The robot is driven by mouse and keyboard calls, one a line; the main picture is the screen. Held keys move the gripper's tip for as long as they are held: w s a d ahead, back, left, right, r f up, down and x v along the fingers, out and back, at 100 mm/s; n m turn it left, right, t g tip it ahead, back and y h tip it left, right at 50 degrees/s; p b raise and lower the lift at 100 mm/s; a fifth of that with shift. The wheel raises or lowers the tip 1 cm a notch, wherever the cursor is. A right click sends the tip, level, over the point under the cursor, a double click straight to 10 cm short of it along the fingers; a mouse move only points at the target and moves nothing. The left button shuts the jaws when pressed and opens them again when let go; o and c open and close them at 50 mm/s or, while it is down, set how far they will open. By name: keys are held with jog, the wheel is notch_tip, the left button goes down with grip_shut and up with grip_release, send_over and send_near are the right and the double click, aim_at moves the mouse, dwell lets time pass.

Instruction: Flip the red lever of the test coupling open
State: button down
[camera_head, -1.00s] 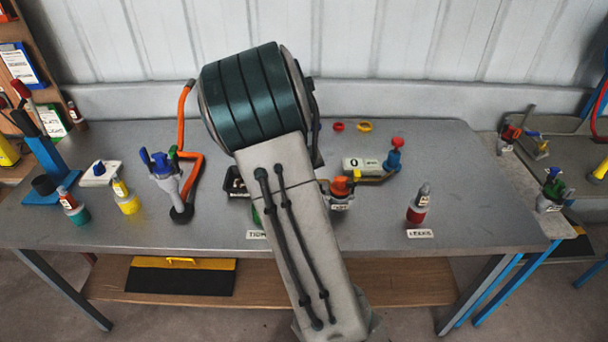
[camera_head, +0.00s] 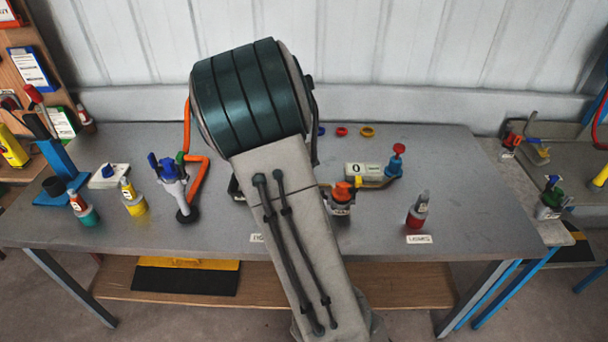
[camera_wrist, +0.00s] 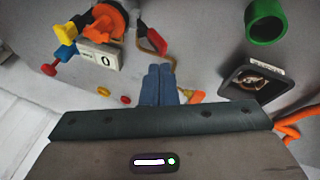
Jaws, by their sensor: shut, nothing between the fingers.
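My gripper (camera_wrist: 160,75) shows in the wrist view as two blue fingers pressed together with nothing between them. A red lever-like piece (camera_wrist: 153,40) lies just beyond the fingertips, next to a bent brown rod (camera_wrist: 147,25). I cannot tell whether the fingertips touch it. An orange coupling-like part (camera_wrist: 105,18) stands to its upper left; in the head view the orange part (camera_head: 342,191) shows right of my arm. My arm hides the gripper and the red piece in the head view.
A box marked 0 (camera_wrist: 100,56) stands beside the orange part. A green open cup (camera_wrist: 265,22) and a black tray (camera_wrist: 258,80) are at the right in the wrist view. A red bottle (camera_head: 417,210) stands on the table's right, with bare tabletop (camera_head: 465,180) beyond it.

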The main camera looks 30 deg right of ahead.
jog(key=shift+p+v, duration=1.15)
jog(key=shift+v, duration=1.25)
jog(key=s+a+r+n+y+b, duration=0.1)
jog(key=s+a+r, duration=0.1)
jog(key=s+a, duration=0.2)
jog(key=s+a+r+n+y+b, duration=0.1)
jog(key=s+a, duration=0.4)
jog(key=s, duration=0.6)
jog(key=s+a+r+t+y+b, duration=0.1)
jog(key=s+a+r, duration=0.3)
jog(key=s, duration=0.4)
jog(key=shift+s+a+r+n+y+b, duration=0.15)
jog(key=shift+a+r+n+y+b, duration=0.2)
jog(key=shift+a+y+b, duration=0.5)
jog(key=shift+f, duration=0.1)
